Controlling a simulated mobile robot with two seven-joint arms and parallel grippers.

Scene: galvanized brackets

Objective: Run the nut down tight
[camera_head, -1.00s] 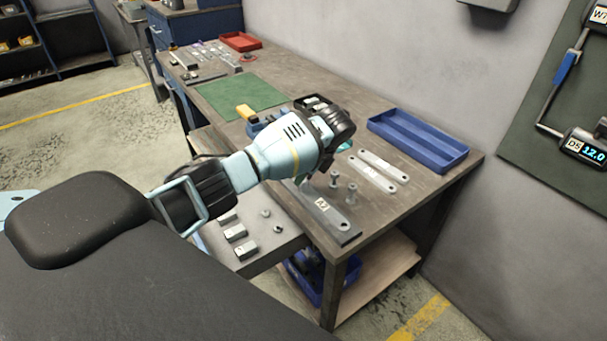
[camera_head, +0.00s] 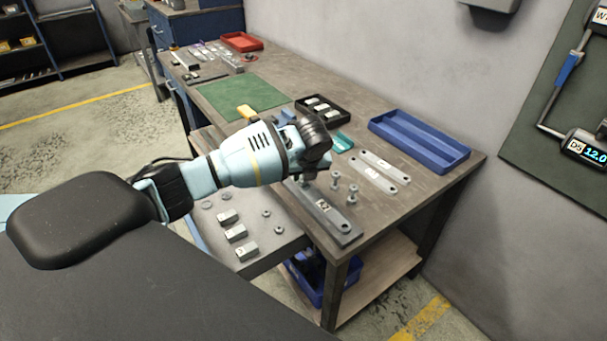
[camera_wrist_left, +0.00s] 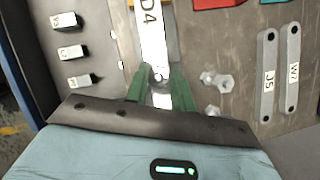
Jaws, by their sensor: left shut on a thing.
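My left gripper (camera_wrist_left: 157,76) has green fingers shut on a small grey metal piece that looks like the nut (camera_wrist_left: 159,72), mostly hidden between them. It is over a long bar bracket labelled D4 (camera_wrist_left: 152,30), which runs away beneath the fingers. In the head view the left gripper's dark wrist (camera_head: 314,140) is above the bench and its fingertips are hidden. A bracket bar (camera_head: 335,222) lies near the bench's front edge. Upright bolts (camera_head: 353,194) stand beside it. I cannot tell whether the nut is seated. My right gripper is not in view.
A blue tray (camera_head: 418,140) and two labelled flat bars (camera_head: 375,176) lie right of the work. A black tray (camera_head: 322,108) and green mat (camera_head: 240,93) lie behind. Labelled blocks (camera_head: 235,233) and loose nuts (camera_head: 266,213) are on the lower grey surface in front.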

